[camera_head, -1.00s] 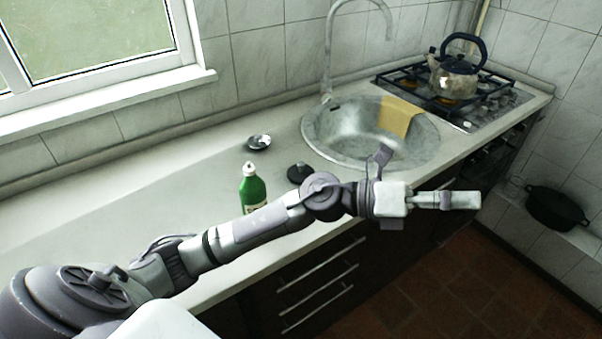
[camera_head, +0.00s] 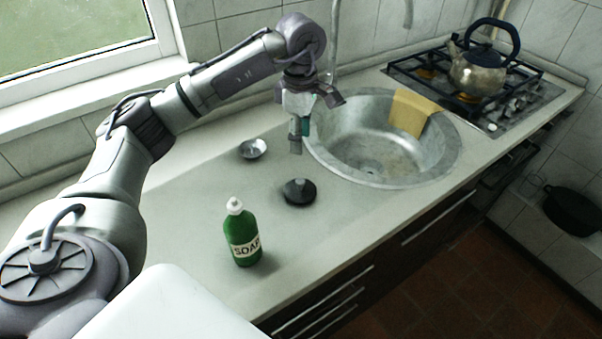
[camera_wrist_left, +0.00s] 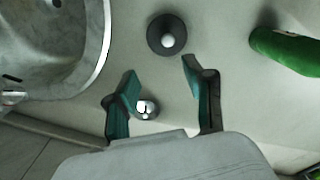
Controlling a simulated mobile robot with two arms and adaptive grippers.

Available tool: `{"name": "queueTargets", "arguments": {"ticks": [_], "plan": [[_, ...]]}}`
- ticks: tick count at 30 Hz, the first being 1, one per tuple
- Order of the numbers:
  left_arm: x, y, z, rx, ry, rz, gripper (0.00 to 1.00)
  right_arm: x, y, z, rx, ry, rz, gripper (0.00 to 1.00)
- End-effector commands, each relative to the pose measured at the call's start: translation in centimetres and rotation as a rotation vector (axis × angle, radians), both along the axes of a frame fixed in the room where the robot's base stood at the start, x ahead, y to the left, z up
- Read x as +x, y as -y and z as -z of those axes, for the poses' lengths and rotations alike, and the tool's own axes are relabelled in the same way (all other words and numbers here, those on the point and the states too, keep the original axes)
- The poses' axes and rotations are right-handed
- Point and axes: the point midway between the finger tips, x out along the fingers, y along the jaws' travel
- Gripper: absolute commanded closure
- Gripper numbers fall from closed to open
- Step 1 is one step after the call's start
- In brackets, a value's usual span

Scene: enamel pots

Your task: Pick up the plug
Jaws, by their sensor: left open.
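The plug, a black round disc with a knob on top (camera_head: 299,191), lies on the counter between the sink and the soap bottle. It also shows in the left wrist view (camera_wrist_left: 167,34), beyond my fingertips. My left gripper (camera_head: 296,148) points down over the counter beside the sink's left rim, above and behind the plug, and is apart from it. In the left wrist view its teal-padded fingers (camera_wrist_left: 160,70) are spread with nothing held. A small shiny metal dish-like piece (camera_head: 253,149) lies on the counter; it shows between the fingers (camera_wrist_left: 147,108). My right gripper is not in view.
A green soap bottle (camera_head: 242,236) stands upright in front of the plug. The round metal sink (camera_head: 440,165) with a yellow cloth (camera_head: 409,112) is to the right, under a tap. A kettle (camera_head: 478,70) sits on the stove. The counter's left part is clear.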

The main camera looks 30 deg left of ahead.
Motion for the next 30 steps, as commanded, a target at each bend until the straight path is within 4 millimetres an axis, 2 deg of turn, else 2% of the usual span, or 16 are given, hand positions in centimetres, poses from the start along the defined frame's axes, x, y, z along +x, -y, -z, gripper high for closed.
{"name": "queueTargets", "arguments": {"ticks": [3,9,12,14,19,22,27,30], "plan": [[-0.2,0.0,1.8,0.001,-0.007,0.002,0.47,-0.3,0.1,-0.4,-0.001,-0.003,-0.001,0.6],[-0.3,0.1,5.8,0.0,-0.006,0.002,0.47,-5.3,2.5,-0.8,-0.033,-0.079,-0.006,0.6],[-0.2,0.1,7.2,-0.002,-0.005,0.001,0.47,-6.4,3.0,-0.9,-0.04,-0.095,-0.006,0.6],[-0.2,0.1,7.7,-0.001,-0.003,0.001,0.47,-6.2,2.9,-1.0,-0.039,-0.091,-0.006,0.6],[-0.2,0.2,8.8,-0.002,-0.003,0.002,0.47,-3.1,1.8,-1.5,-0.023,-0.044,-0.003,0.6],[-0.2,0.2,10.1,-0.002,-0.006,0.002,0.47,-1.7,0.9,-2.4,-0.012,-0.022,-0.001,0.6],[-0.2,0.3,12.7,-0.003,-0.004,0.002,0.47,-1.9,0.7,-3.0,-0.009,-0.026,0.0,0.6],[-0.2,0.3,13.3,-0.003,-0.001,0.002,0.47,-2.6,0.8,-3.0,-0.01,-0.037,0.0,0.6]]}}
